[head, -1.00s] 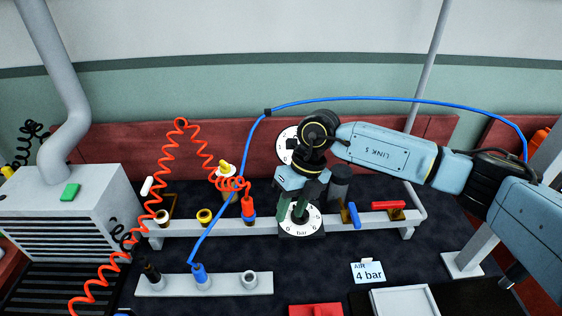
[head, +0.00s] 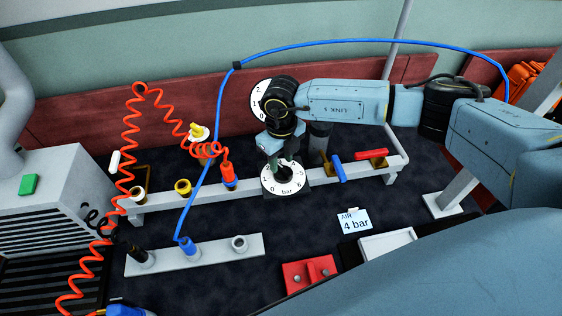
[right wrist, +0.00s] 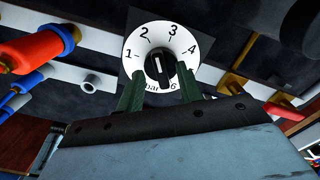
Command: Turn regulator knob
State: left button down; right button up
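The regulator's white dial (head: 268,187) with a black knob (right wrist: 160,70) sits on the grey rail (head: 152,212). In the right wrist view, the numbered dial face (right wrist: 134,66) is near the top centre. The knob's white mark points up, roughly between 2 and 3. My right gripper (right wrist: 158,80) is open, with one green finger on each side of the knob and apparent gaps. In the head view, my right gripper (head: 281,160) is just above the dial. Whether a finger touches the knob is unclear. My left gripper is not in view.
A card (head: 354,221) reads "AIR 4 bar". A blue lever (head: 339,169) and a red lever (head: 371,154) are right of the dial. A coiled red hose (head: 130,140) and blue hose (head: 212,140) are left. A second gauge (head: 258,90) is partly hidden behind my wrist.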

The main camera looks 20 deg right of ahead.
jog(key=shift+f, duration=0.95)
jog(key=shift+c, duration=0.2)
grip_shut()
jog(key=shift+n, duration=0.3)
